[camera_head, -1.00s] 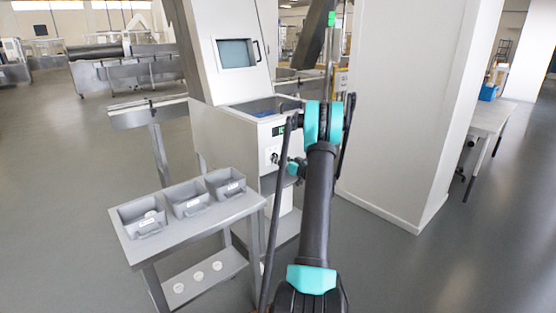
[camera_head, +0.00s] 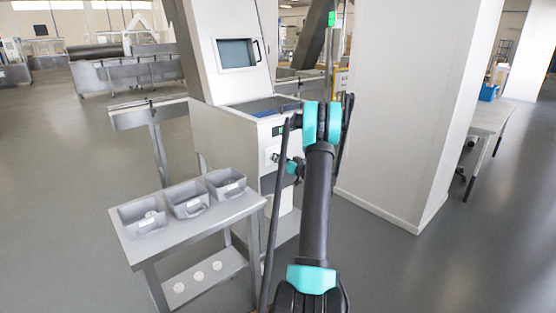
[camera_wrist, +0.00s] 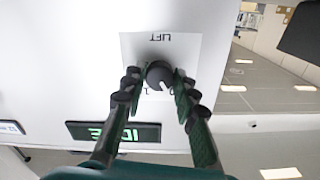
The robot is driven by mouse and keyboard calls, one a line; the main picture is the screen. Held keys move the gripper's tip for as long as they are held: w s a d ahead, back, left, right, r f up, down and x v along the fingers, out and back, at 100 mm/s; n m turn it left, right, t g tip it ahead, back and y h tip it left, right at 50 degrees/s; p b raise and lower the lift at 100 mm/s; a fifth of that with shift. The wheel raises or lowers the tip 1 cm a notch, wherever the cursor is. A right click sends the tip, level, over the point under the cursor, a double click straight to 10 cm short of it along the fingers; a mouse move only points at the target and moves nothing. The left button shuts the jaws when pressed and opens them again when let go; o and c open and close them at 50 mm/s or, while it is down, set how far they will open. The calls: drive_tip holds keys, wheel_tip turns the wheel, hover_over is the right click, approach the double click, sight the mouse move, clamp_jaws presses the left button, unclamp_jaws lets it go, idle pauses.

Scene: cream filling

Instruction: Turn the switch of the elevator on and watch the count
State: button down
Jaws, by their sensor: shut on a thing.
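The switch is a dark round knob (camera_wrist: 158,74) on a white plate marked LIFT, which appears upside down in the wrist view. My gripper (camera_wrist: 157,82) has one finger on each side of the knob and is shut on it. In the head view my gripper (camera_head: 281,160) is at the front panel of the white machine (camera_head: 222,135), covering the knob there. A display (camera_wrist: 115,132) with green lettering sits beside the plate; one finger partly covers it and its text is upside down and not fully readable.
A metal table (camera_head: 188,231) with three grey bins stands left of the machine, with several white discs on its lower shelf. A white pillar (camera_head: 405,110) stands to the right. Open floor lies at the right.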

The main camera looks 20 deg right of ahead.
drive_tip(key=m, duration=1.1)
drive_tip(key=shift+m, duration=0.3)
idle(0.5)
drive_tip(key=c, duration=1.2)
unclamp_jaws()
drive_tip(key=v, duration=1.2)
